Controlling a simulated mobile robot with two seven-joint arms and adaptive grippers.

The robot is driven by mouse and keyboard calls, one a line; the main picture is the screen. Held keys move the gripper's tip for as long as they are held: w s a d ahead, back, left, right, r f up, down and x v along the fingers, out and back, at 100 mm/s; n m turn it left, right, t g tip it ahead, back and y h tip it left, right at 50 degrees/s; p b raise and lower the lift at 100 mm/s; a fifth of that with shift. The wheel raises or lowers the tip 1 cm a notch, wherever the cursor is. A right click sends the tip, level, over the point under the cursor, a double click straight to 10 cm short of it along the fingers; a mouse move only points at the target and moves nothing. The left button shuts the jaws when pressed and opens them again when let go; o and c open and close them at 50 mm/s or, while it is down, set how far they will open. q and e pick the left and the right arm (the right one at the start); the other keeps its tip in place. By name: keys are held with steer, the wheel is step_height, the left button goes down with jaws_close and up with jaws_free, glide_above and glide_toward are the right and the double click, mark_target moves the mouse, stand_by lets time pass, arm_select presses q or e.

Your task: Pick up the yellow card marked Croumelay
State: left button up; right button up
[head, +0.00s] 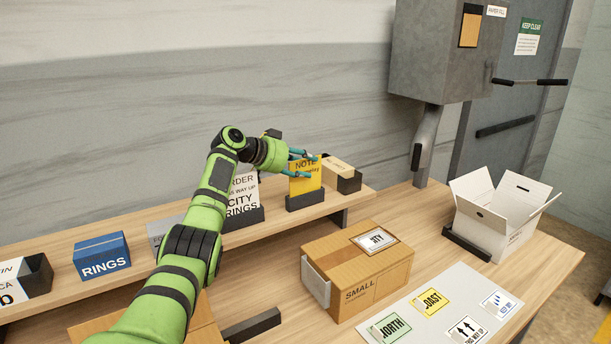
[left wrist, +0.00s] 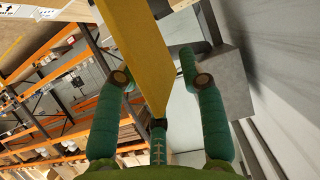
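A yellow card (head: 306,184) stands upright in a dark holder (head: 305,201) on the raised shelf in the head view. Its top line reads NOTE; the line below is partly covered, with only its ending showing, so I cannot read the full name. My left gripper (head: 305,165) is at the card's upper part, with teal fingers around it. In the left wrist view the yellow card (left wrist: 139,50) lies between the two spread fingers (left wrist: 160,78), with a visible gap on the right side. My right gripper is not in view.
On the shelf stand a white card (head: 244,190), a blue RINGS box (head: 102,256) and a small carton (head: 341,174). On the lower table are a SMALL carton (head: 358,276), an open white box (head: 496,228) and a mat (head: 411,311) with several labels. The wall is close behind.

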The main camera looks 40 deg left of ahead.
arm_select(q)
steer(key=shift+w+d+f, duration=0.15)
steer(key=shift+w+f, duration=0.2)
steer(key=shift+w, duration=0.15)
jaws_close()
steer(key=shift+r, duration=0.1)
